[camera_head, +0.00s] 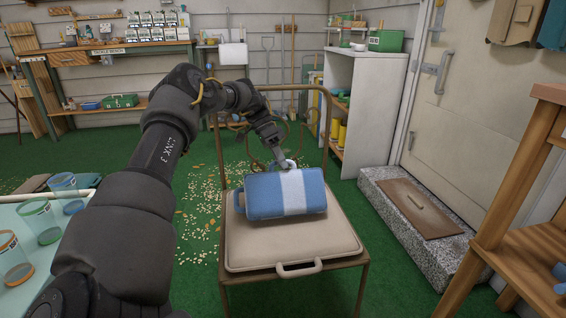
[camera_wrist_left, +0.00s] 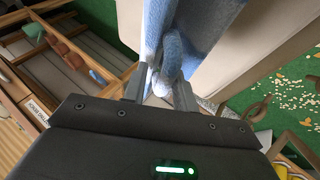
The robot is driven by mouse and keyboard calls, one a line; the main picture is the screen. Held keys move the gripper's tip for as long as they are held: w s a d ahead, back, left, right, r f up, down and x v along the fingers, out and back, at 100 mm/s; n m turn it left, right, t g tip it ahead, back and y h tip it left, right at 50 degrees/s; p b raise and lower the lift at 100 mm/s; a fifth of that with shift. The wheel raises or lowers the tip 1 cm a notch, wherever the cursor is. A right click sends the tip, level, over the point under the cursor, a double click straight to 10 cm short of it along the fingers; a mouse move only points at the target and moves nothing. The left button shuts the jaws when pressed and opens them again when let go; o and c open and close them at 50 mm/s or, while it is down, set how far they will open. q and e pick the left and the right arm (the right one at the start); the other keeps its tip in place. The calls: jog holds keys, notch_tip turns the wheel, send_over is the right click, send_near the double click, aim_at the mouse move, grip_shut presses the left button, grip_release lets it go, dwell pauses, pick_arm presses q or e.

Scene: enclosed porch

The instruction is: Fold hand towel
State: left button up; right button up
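The hand towel (camera_head: 270,195) is a thick blue bundle with a white band, lying on a beige cushioned seat (camera_head: 262,248) in the head view. A blue loop shows at its left end and a pale loop at its top edge. My left gripper (camera_head: 286,160) reaches down to the top loop from behind. In the left wrist view, the blue towel (camera_wrist_left: 205,25) has a loop lying between the two fingers of my left gripper (camera_wrist_left: 160,92), which appear closed against it. The towel's underside is hidden. My right gripper is not in view.
The seat has a brown metal frame (camera_head: 363,285) and a pale front handle. A glass-topped table (camera_head: 20,205) with tumblers is at left. A white shelf unit (camera_head: 362,110), stone step (camera_head: 412,215) and wooden stand (camera_head: 510,190) are at right. Pale flakes litter the green floor.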

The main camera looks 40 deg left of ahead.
pick_arm(q)
jog(key=shift+a, duration=0.1)
jog(key=o, duration=0.9)
jog(key=shift+c, duration=0.2)
dwell(0.3)
jog(key=p+v, duration=0.6)
jog(key=v, duration=0.1)
dwell(0.7)
dwell(0.3)
notch_tip(320, 180, up, 8)
jog(key=p, duration=0.7)
